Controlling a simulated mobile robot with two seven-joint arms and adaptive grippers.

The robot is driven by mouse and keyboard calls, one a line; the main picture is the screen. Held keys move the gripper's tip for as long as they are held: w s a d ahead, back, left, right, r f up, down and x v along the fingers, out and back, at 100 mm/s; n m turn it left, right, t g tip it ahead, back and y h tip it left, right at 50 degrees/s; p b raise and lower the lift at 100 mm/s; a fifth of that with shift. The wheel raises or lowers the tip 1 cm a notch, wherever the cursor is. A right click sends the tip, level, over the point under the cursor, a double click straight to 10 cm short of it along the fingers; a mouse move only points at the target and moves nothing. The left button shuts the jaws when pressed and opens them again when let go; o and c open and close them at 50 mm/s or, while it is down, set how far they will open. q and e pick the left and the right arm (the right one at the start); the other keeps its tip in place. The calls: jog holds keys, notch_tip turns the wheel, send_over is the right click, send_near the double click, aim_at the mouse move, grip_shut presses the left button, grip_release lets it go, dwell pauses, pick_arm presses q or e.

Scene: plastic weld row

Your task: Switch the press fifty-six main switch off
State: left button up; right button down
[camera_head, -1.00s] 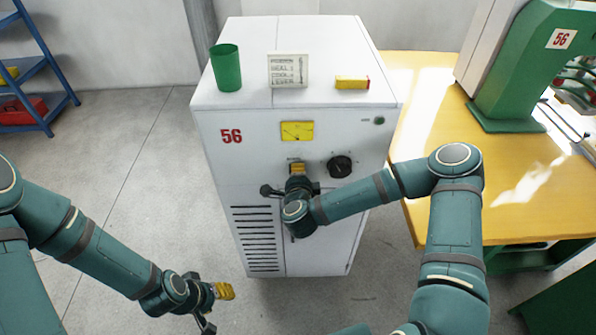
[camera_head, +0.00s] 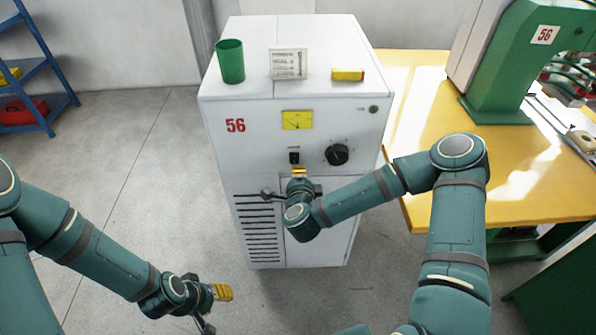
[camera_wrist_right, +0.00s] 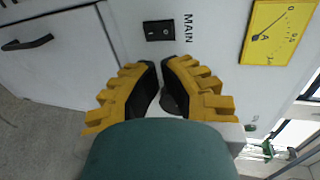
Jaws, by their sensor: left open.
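The main switch (camera_head: 294,157) is a small black rocker on the front of the white cabinet (camera_head: 262,152) marked 56. In the right wrist view the switch (camera_wrist_right: 158,30) sits beside the word MAIN; I cannot tell which side is pressed in. My right gripper (camera_head: 299,171) is just below the switch in the head view, apart from it. In the right wrist view its yellow fingertips (camera_wrist_right: 160,64) are almost together, with nothing held and the switch beyond them. My left gripper (camera_head: 216,306) is open and empty, low at the left, away from the cabinet.
A black rotary knob (camera_head: 337,155) and a yellow meter (camera_head: 297,120) are near the switch. A yellow table (camera_head: 500,195) with a green press (camera_head: 510,75) is at right.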

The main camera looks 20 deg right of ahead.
jog(key=v, duration=0.6)
jog(key=shift+w+r, duration=0.15)
jog(key=shift+r, duration=0.2)
jog(key=s+a+f+n+g+y, duration=0.5)
jog(key=s+a+f+n+y, duration=0.15)
jog(key=a+f+n, duration=0.45)
jog(key=s+d+f+n+g+y, duration=0.1)
jog(key=s+d+f+n+g, duration=0.2)
jog(key=s+n+g, duration=0.4)
jog(key=shift+s+d+n, duration=0.6)
jog(key=shift+s+d, duration=0.1)
jog(key=shift+s, duration=0.85)
